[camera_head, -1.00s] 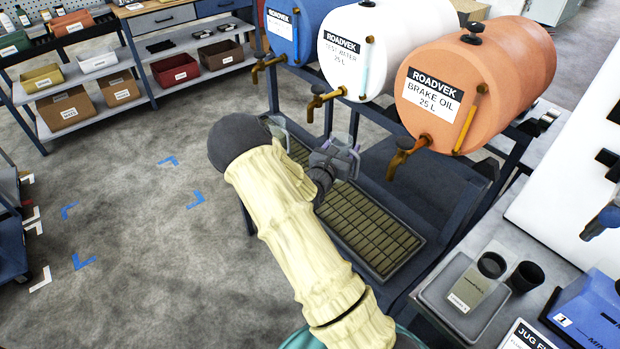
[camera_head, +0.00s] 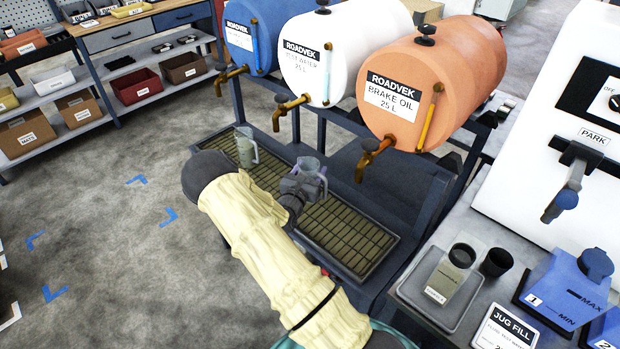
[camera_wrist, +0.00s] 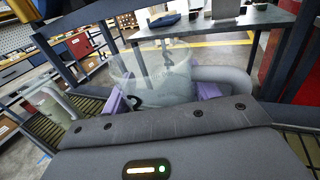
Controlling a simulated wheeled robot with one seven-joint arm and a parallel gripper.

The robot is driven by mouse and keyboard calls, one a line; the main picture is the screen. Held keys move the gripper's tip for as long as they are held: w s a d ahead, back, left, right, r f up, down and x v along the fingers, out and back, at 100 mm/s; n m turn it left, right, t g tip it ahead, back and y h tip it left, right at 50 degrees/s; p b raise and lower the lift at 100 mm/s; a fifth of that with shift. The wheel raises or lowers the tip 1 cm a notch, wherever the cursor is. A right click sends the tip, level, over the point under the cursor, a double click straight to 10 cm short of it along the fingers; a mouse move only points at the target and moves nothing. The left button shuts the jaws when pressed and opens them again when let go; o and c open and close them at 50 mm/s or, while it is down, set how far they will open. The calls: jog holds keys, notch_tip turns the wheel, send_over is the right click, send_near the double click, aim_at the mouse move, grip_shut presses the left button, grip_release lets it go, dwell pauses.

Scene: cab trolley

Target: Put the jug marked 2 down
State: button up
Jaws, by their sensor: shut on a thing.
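My gripper (camera_head: 304,182) is shut on a clear jug (camera_head: 311,167) over the slatted drip tray (camera_head: 345,240), below the drum taps. In the wrist view the held jug (camera_wrist: 165,75) is upright between the purple finger pads, its handle to the right. A dark mark shows low on its wall, but I cannot read it surely as a 2. I cannot tell whether its base touches the slats, as my gripper hides it. A second clear jug (camera_head: 245,150) stands on the tray to the left; it also shows in the wrist view (camera_wrist: 50,105).
Blue, white (camera_head: 335,65) and orange (camera_head: 430,85) drums with brass taps (camera_head: 373,155) overhang the tray. A bench at right holds a grey tray (camera_head: 405,290) with a container, a black cup (camera_head: 496,263), a JUG FILL sign (camera_head: 505,330) and blue containers (camera_head: 565,290).

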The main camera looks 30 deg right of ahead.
jog(key=shift+f, duration=1.6)
jog(key=shift+f, duration=0.15)
jog(key=o, duration=1)
jog(key=shift+o, duration=0.2)
jog(key=b+v, duration=0.2)
jog(key=v, duration=1)
